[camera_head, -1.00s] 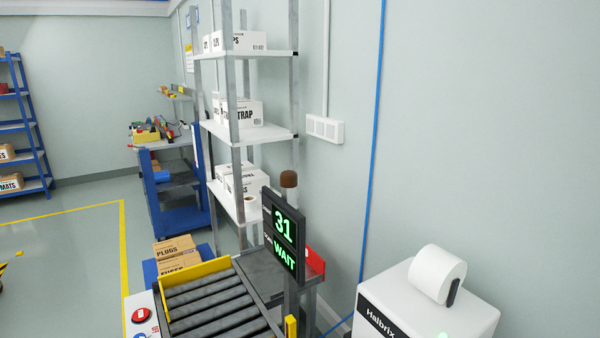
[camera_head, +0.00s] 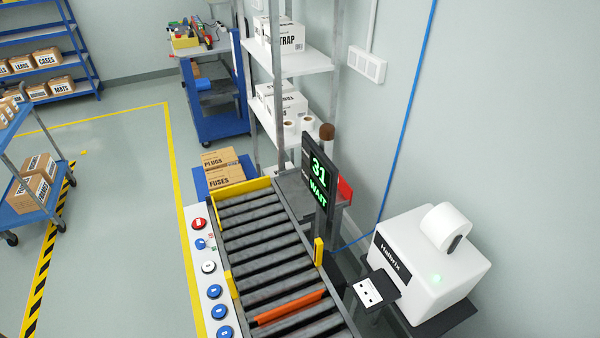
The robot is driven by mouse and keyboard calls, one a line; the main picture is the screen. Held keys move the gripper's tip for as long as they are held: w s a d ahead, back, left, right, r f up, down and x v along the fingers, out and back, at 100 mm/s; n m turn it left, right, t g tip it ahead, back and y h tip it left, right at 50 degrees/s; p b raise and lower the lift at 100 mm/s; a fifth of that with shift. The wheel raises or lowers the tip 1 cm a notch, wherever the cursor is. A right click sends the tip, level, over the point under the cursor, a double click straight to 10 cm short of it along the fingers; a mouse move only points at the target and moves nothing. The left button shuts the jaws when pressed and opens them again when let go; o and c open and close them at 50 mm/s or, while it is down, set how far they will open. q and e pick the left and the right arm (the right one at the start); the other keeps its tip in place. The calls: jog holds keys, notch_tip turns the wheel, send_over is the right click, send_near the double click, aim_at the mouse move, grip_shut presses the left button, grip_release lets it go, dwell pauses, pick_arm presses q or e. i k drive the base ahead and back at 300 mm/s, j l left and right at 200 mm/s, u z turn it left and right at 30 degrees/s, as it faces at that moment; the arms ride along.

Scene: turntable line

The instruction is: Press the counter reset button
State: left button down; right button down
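A counter display (camera_head: 319,178) on a post reads 31 and WAIT in green. A white button panel (camera_head: 206,262) runs along the left side of the roller conveyor. It carries a red button (camera_head: 199,223) at the far end, a small blue knob or button (camera_head: 200,244), a white button (camera_head: 208,267) and several blue buttons, one of them in the middle (camera_head: 214,291). The labels are too small to read, so I cannot tell which one is the counter reset button. Neither of my grippers shows in the view.
Cartons (camera_head: 225,168) sit beyond the conveyor. A blue cart (camera_head: 35,200) stands at left. The floor between cart and panel is clear.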

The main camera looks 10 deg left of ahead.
aim_at(208, 265)
jog(key=u, duration=0.45)
jog(key=i+j+z, duration=0.2)
jog(key=j, duration=0.15)
jog(key=j+z, duration=0.2)
jog(key=j, duration=0.15)
jog(key=u, duration=0.35)
jog(key=i+j+u, duration=0.1)
jog(key=u, duration=0.15)
jog(key=k+j+z, duration=0.1)
jog(key=k+j, duration=0.2)
jog(key=i+l+u, duration=0.2)
jog(key=i+u, duration=0.15)
jog(key=i+l+u, duration=0.7)
jog(key=i, duration=0.1)
